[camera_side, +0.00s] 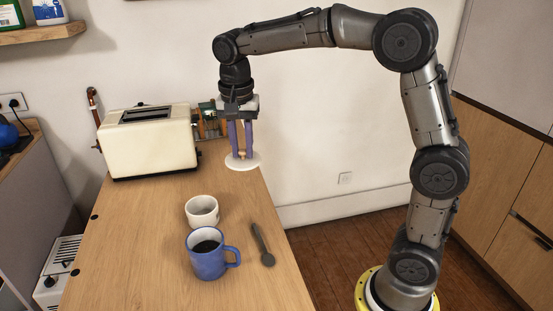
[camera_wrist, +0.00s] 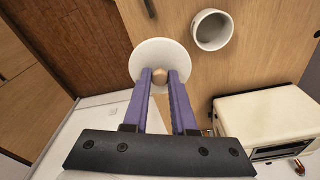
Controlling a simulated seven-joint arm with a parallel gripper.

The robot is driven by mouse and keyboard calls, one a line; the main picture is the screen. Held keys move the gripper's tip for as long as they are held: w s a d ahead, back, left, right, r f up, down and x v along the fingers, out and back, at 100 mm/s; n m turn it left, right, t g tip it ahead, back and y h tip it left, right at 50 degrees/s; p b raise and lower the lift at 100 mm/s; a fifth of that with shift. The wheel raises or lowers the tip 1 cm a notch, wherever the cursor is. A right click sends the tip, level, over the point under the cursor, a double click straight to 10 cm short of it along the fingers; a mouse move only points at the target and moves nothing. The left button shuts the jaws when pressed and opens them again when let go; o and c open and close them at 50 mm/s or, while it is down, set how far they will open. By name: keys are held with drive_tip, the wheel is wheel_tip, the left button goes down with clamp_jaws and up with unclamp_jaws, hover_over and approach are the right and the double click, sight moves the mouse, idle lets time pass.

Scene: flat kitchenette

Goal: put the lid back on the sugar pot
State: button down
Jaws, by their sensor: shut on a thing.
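The lid (camera_side: 252,164) is a white disc with a light wooden knob, low over the counter's far right corner. My gripper (camera_side: 242,155) is above it, pointing down, its purple fingers shut on the knob. In the wrist view the lid (camera_wrist: 150,53) shows beyond the fingertips of my gripper (camera_wrist: 160,80). I cannot tell whether the lid touches the counter. The sugar pot (camera_side: 202,211) is a small white open pot standing on the counter, nearer the side camera than the lid. In the wrist view the sugar pot (camera_wrist: 211,31) is right of the lid, apart from it.
A blue mug (camera_side: 207,262) with dark liquid stands just in front of the pot. A dark spoon (camera_side: 262,245) lies to their right. A cream toaster (camera_side: 148,146) stands at the back left, left of my gripper. The counter (camera_side: 150,225) is clear left of the pot.

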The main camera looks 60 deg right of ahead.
drive_tip(key=w+a+f+n, duration=0.2)
drive_tip(key=w+a+f, duration=0.3)
drive_tip(key=w+a, duration=0.3)
drive_tip(key=shift+w+d+f, duration=0.1)
drive_tip(key=shift+d+f, duration=0.05)
drive_tip(key=shift+f, duration=0.8)
drive_tip(key=shift+w+d+f, duration=0.1)
drive_tip(key=shift+d+f, duration=0.1)
drive_tip(key=shift+f, duration=0.8)
drive_tip(key=shift+w+d+f, duration=0.1)
drive_tip(key=shift+d+f, duration=0.05)
drive_tip(key=shift+f, duration=0.8)
drive_tip(key=shift+f, duration=0.2)
drive_tip(key=c, duration=0.6)
unclamp_jaws()
drive_tip(key=shift+c, duration=0.2)
drive_tip(key=shift+o, duration=0.3)
drive_tip(key=o, duration=0.4)
